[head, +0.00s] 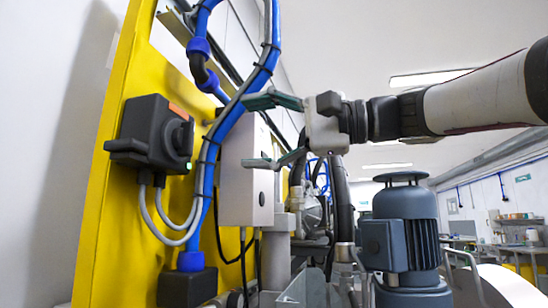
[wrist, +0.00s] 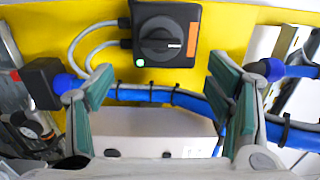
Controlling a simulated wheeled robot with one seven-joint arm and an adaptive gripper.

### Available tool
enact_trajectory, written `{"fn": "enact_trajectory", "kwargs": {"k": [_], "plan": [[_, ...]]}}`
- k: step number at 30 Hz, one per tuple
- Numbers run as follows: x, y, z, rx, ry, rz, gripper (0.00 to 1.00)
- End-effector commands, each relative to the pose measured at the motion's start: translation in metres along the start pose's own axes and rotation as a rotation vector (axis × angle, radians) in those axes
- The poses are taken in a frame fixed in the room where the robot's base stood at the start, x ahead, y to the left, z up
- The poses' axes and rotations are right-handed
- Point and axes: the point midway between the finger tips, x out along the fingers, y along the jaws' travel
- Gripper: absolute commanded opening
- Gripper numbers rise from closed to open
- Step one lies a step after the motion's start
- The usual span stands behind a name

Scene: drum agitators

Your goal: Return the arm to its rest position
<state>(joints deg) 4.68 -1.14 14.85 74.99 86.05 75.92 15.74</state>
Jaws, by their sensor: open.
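My arm (head: 470,105) reaches in from the right in the head view. My gripper (head: 278,131) is open and empty, its two green-padded fingers spread apart and pointing left toward the yellow panel (head: 93,225). In the wrist view my gripper (wrist: 160,100) frames the space below a black rotary switch (wrist: 166,38). That switch also shows in the head view (head: 155,134), left of my fingers and apart from them. Its knob has a pointer mark directed to the right in the wrist view, and a small green light shows at its lower left corner.
Blue hoses (head: 208,150) run down the panel between the switch and my fingers in the head view. A pale box (head: 240,180) stands behind my gripper. A blue-grey motor (head: 400,240) stands below my arm. Open room lies to the right.

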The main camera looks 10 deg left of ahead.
Motion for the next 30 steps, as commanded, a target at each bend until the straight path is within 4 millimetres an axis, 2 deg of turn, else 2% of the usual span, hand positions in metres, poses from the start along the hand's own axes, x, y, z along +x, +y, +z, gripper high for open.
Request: {"fn": "enact_trajectory", "kwargs": {"k": [4,18,21,23,26,30], "plan": [[-0.005,0.000,0.000,0.000,0.000,0.000,0.73],[-0.005,0.000,0.000,0.000,0.000,0.000,0.73],[-0.005,0.007,0.001,-0.002,0.013,0.024,0.73],[-0.007,0.021,0.003,-0.007,0.038,0.071,0.73],[-0.017,0.064,0.008,-0.023,0.109,0.211,0.73],[-0.054,0.149,0.022,-0.061,0.223,0.484,0.73]]}}
